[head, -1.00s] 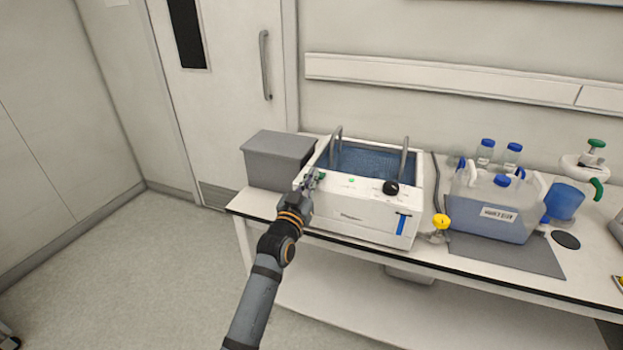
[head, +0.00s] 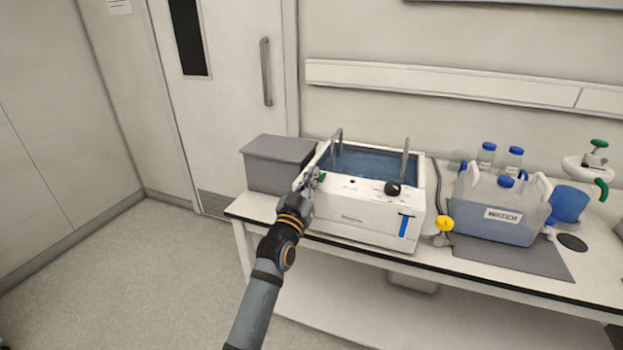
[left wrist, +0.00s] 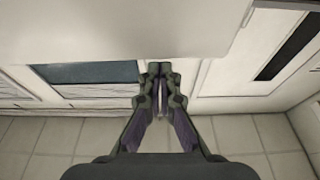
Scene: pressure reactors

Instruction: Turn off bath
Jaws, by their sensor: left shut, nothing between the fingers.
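The white water bath (head: 362,208) stands on the bench with blue water (head: 370,164) in its tank. Its sloped front panel has a black knob (head: 392,188) on the right and a small dark indicator (head: 352,181) near the middle. My left gripper (head: 312,178) is at the left end of the panel, by a small green part, and hides the spot under its fingertips. In the left wrist view my left gripper (left wrist: 159,72) is shut with nothing between its fingers, its tips at the bath's pale surface. I cannot tell whether they touch. My right gripper is not in view.
A grey lidded box (head: 278,163) stands left of the bath. A yellow-capped valve (head: 444,224) is close to its right front. A water canister (head: 498,210) and blue-capped bottles (head: 486,155) stand further right. The floor at left is clear.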

